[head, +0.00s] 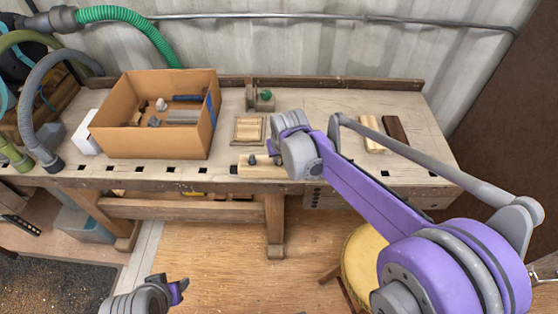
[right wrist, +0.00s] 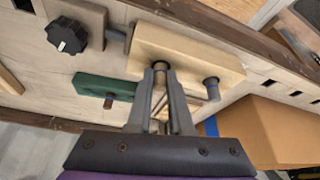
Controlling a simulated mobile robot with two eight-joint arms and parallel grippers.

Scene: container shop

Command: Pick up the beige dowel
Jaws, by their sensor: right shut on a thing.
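The beige dowel (right wrist: 160,67) shows in the right wrist view as a small pale round end at the fingertips, beside a light wooden block. Most of it is hidden by the fingers. My right gripper (right wrist: 162,82) is shut on it. In the head view this gripper sits over the bench, near the block (head: 240,170), and its fingertips are hidden by the wrist. My left gripper (head: 180,290) is low in the head view, in front of the bench and away from it; its jaws are unclear.
A cardboard box (head: 150,143) holding small parts stands left on the bench. The block carries a dark peg (right wrist: 211,83). Close by are a green piece (right wrist: 100,87) and a black knob (right wrist: 68,35). A wooden frame (head: 236,131) lies behind. A yellow stool (head: 364,255) stands in front.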

